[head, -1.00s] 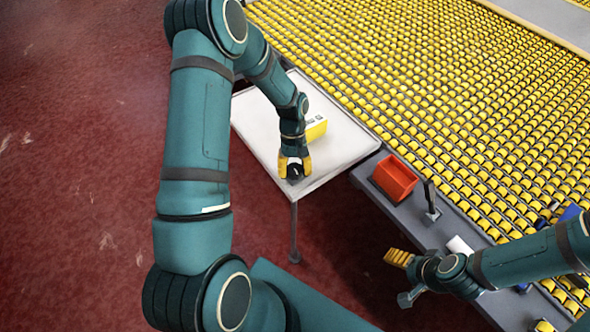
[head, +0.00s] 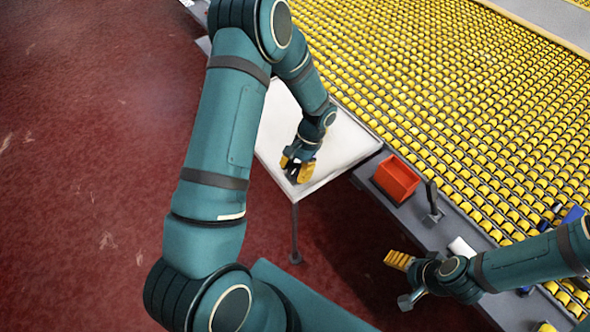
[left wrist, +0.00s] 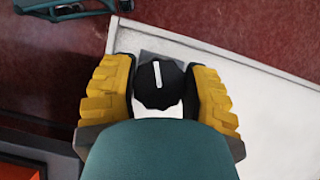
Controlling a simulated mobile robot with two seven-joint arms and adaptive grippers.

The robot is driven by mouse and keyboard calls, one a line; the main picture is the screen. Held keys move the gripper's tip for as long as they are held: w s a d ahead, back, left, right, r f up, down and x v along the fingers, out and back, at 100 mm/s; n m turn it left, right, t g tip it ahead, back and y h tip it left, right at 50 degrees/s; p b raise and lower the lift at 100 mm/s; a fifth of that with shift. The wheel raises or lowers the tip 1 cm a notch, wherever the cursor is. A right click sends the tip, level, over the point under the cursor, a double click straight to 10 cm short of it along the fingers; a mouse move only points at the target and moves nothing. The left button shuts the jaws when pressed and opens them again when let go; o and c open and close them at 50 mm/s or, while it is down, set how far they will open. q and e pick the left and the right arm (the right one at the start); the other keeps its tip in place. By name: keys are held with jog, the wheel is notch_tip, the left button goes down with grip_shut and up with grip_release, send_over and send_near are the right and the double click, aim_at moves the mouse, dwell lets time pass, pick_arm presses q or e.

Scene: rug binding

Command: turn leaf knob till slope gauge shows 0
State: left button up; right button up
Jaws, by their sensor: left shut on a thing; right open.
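The black leaf knob (left wrist: 158,86) sits at the near corner of the white leaf (head: 345,143), and its white pointer line is almost upright in the left wrist view. My left gripper (head: 298,168) is shut on the knob, with one yellow ridged finger on each side in the left wrist view (left wrist: 160,92). In the head view the knob (head: 293,174) is partly covered by the fingers. The slope gauge cannot be made out now; my left arm covers part of the leaf. My right gripper (head: 398,260) is open and empty over the floor, away from the leaf.
A red bin (head: 397,178) and a dark upright tool (head: 432,199) stand on the grey ledge (head: 410,213) right of the leaf. A bed of yellow rollers (head: 450,90) fills the upper right. Red floor (head: 80,200) lies open at left.

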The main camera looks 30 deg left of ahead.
pick_arm(q)
jog(key=m, duration=0.2)
jog(key=m+y, duration=0.1)
jog(key=shift+w+r+m+t+y, duration=0.1)
jog(key=shift+m+t+y, duration=0.2)
jog(key=shift+m, duration=0.1)
jog(key=m+t+y, duration=0.1)
jog(key=m, duration=0.2)
jog(key=shift+a+m+b, duration=0.1)
jog(key=shift+m+b, duration=0.2)
jog(key=shift+b, duration=0.1)
jog(key=m+t+b, duration=0.1)
jog(key=m, duration=0.2)
jog(key=m+t+y, duration=0.1)
jog(key=m, duration=0.2)
jog(key=shift+w+a+b, duration=0.1)
jog(key=shift+w+b, duration=0.1)
jog(key=shift+b, duration=0.15)
jog(key=shift+t, duration=0.3)
jog(key=o, duration=1.2)
jog(key=shift+s, duration=0.1)
